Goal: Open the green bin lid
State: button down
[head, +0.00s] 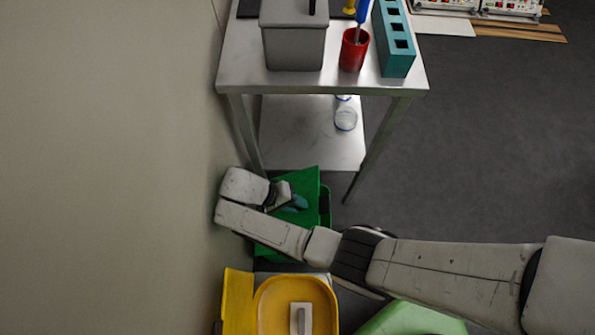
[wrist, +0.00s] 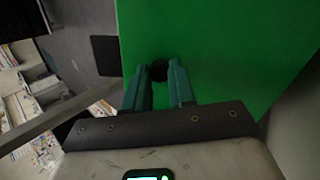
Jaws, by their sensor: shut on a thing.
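The green bin (head: 325,207) stands on the floor by the wall, below the metal table, partly hidden by my arm. Its green lid (head: 307,184) appears tilted against the bin; how far it is open I cannot tell. My gripper (head: 297,203) is at the lid. In the wrist view the flat green lid (wrist: 225,50) fills the upper right. A dark round knob (wrist: 157,70) on it sits between the fingertips of my gripper (wrist: 158,88), which is shut on it.
A metal table (head: 240,75) stands beyond the bin, holding a grey container (head: 293,47), a red cup (head: 352,50) and a teal rack (head: 396,50). A yellow bin (head: 238,300) is nearer me. The wall (head: 110,170) is close on the left.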

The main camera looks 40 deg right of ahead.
dwell(0.3)
jog(key=c, duration=0.9)
grip_release()
jog(key=shift+c, duration=0.2)
jog(key=shift+r, duration=0.1)
notch_tip(320, 180, up, 3)
jog(key=shift+r+p, duration=0.1)
jog(key=shift+p, duration=0.6)
jog(key=s+r+p, duration=0.8)
jog(key=s+r, duration=0.1)
jog(key=s, duration=0.5)
jog(key=shift+d+r+p, duration=0.3)
jog(key=shift+d+p, duration=0.1)
